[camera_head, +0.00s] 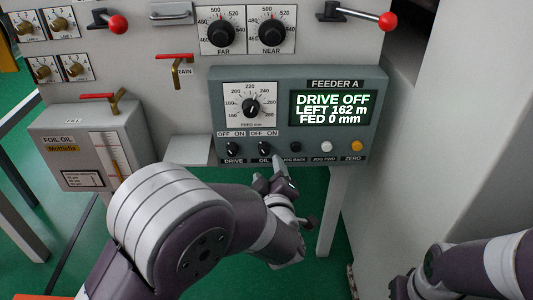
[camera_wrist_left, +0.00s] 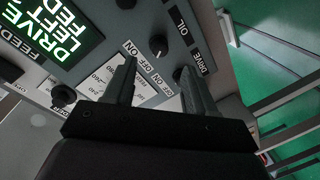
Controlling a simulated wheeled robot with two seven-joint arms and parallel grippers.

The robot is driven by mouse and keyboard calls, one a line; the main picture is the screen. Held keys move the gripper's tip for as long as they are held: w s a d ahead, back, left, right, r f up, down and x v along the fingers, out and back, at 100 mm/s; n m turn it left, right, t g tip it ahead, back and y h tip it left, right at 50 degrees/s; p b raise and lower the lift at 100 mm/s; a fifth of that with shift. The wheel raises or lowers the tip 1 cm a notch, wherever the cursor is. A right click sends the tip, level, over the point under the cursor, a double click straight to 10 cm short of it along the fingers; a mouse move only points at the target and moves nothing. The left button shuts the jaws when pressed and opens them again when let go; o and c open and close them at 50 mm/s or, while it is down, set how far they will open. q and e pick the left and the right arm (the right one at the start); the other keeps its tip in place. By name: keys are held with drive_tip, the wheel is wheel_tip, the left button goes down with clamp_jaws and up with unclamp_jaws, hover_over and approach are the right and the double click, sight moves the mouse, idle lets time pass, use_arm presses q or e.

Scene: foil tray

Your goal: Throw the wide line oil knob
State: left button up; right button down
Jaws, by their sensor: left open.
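The oil knob (camera_head: 265,148) is a small black knob at the lower edge of the FEEDER A panel (camera_head: 378,88), under OFF and ON marks. My left gripper (camera_head: 292,190) is open and empty, just below and in front of the panel's lower edge. Its two fingers (camera_wrist_left: 158,70) point at the panel, and one partly covers the drive knob (camera_wrist_left: 179,74). My right arm shows at the lower right without a clear gripper.
The drive knob (camera_head: 232,149) sits left of the oil knob; the black jog back button (camera_head: 295,146) is to its right. A feed dial (camera_head: 250,107) and a screen (camera_head: 333,107) reading DRIVE OFF are above. The foil oil box (camera_head: 85,145) stands at the left.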

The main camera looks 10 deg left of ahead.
use_arm(q)
drive_tip(key=p+v, duration=0.1)
drive_tip(key=v, duration=0.5)
drive_tip(key=shift+w, duration=0.1)
